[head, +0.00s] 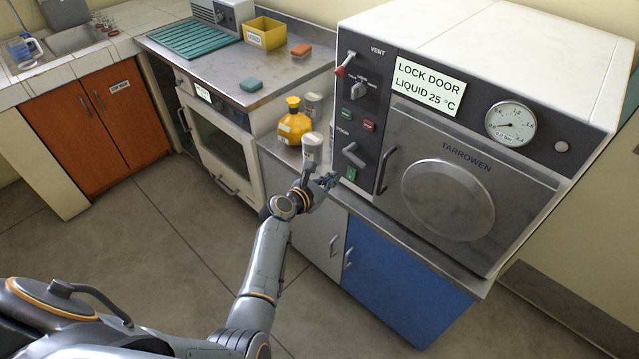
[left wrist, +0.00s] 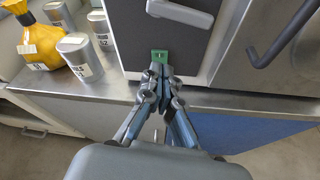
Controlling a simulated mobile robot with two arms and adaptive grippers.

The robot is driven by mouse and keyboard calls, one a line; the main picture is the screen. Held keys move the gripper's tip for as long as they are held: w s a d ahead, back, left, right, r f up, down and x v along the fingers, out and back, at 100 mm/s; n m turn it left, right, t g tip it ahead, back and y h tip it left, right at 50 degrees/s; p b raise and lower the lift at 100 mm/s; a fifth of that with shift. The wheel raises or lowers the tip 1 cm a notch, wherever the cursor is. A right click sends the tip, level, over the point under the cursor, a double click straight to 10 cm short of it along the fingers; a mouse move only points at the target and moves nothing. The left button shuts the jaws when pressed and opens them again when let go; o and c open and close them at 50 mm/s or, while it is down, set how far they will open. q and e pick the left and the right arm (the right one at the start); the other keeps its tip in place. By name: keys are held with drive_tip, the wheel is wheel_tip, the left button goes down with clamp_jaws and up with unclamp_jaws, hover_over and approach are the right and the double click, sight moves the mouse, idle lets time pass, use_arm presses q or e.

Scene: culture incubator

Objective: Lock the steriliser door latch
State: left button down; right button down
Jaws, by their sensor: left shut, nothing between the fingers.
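The steriliser (head: 465,150) stands on the right with its round-panelled door (head: 447,200) apparently closed. The grey door latch lever (head: 354,154) sits on the dark control panel, tilted down to the right. It also shows at the top of the left wrist view (left wrist: 182,13). A green indicator (left wrist: 160,58) is below it. My left gripper (head: 331,181) is shut and empty, just in front of the panel's lower edge. In the wrist view its fingertips (left wrist: 160,72) are below the lever and overlap the green indicator's lower edge; contact cannot be told. My right gripper is out of view.
The display (head: 428,86) reads "LOCK DOOR LIQUID 25 °C". A curved door handle (head: 385,170) is right of the latch. A yellow bottle (head: 294,122) and white-labelled containers (head: 312,149) stand left of the panel. A red-tipped vent lever (head: 345,63) is above.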

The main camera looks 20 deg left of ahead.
use_arm(q)
drive_tip(key=v, duration=0.5)
drive_tip(key=shift+d+r, duration=0.1)
drive_tip(key=shift+d, duration=0.1)
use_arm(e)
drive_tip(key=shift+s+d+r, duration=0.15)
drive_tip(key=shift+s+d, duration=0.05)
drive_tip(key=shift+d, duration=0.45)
